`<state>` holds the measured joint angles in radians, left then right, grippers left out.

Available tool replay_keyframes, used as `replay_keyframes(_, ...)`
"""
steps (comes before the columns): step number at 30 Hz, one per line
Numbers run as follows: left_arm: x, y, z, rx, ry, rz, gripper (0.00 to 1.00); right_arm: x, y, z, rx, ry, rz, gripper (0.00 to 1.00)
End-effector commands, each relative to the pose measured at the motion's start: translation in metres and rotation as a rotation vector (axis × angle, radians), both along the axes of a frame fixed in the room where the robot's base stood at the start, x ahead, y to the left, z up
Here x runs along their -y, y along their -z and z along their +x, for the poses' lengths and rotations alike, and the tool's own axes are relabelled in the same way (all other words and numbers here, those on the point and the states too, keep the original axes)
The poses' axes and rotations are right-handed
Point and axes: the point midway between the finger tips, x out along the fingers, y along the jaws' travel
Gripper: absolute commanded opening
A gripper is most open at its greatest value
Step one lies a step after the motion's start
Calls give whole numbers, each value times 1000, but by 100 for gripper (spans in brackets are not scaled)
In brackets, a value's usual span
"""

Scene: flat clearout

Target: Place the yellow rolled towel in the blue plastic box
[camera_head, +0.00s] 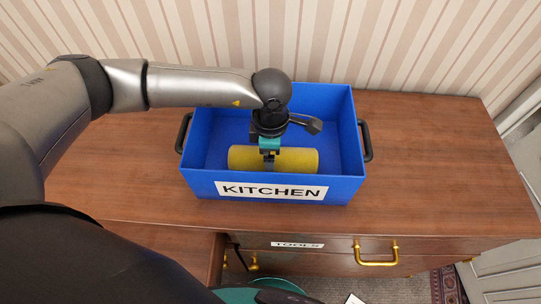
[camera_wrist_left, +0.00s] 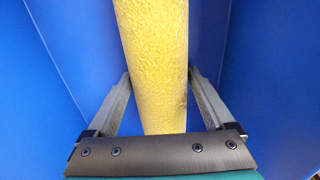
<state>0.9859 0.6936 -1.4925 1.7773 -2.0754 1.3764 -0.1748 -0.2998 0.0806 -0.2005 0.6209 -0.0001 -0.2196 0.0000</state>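The yellow rolled towel (camera_head: 297,159) lies crosswise inside the blue plastic box (camera_head: 200,150), near its front wall marked KITCHEN. My left gripper (camera_head: 269,158) reaches down into the box from above, at the middle of the towel. In the left wrist view the towel (camera_wrist_left: 157,60) runs between the two fingers, and the fingertips meet its sides. The gripper looks shut on it. I cannot tell whether the towel rests on the box floor. My right gripper is not in view.
The box stands on a wooden cabinet top (camera_head: 430,160), clear to its right. Dark handles (camera_head: 366,140) stick out at the box ends. Below is a drawer labelled TOOLS (camera_head: 297,245) with a brass handle (camera_head: 376,254). A striped wall is behind.

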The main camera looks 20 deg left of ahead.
Motion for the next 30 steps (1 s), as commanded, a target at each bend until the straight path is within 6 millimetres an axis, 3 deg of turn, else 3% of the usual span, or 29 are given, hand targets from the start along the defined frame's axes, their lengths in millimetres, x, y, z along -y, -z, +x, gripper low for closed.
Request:
replay_keyframes(3, 0, 0, 0, 0, -1, 0, 100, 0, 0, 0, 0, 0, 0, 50)
replay_keyframes(14, 0, -7, 1, 1, 0, -1, 100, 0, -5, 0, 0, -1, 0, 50)
replay_keyframes(24, 0, -78, 1, 6, 2, -2, 100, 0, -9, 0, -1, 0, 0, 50)
replay_keyframes(30, 0, -111, 1, 3, 0, 0, 100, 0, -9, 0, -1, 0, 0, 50)
